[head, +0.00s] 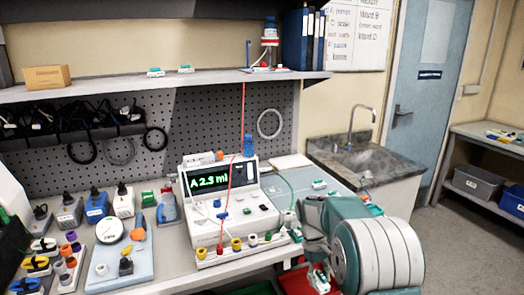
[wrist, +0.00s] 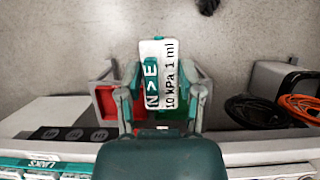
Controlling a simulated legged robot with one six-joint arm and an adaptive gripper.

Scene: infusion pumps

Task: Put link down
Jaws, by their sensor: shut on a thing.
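The link is a small white and green block (wrist: 173,72) marked "N>E" and "10 kPa 1 ml". My gripper (wrist: 166,90) is shut on it, with a finger on each side, in the wrist view. In the head view, my gripper (head: 313,250) is at the bench's front right edge, and the link (head: 319,281) hangs low in front of that edge. A red bin (wrist: 104,98) and a green bin (wrist: 172,114) lie below the link in the wrist view. The link covers part of them, and I cannot tell its height above them.
The pump (head: 225,200) reading "A 2.3 ml" stands on the bench left of my gripper, with tubing and coloured caps. Open floor (wrist: 80,45) lies beyond the bins.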

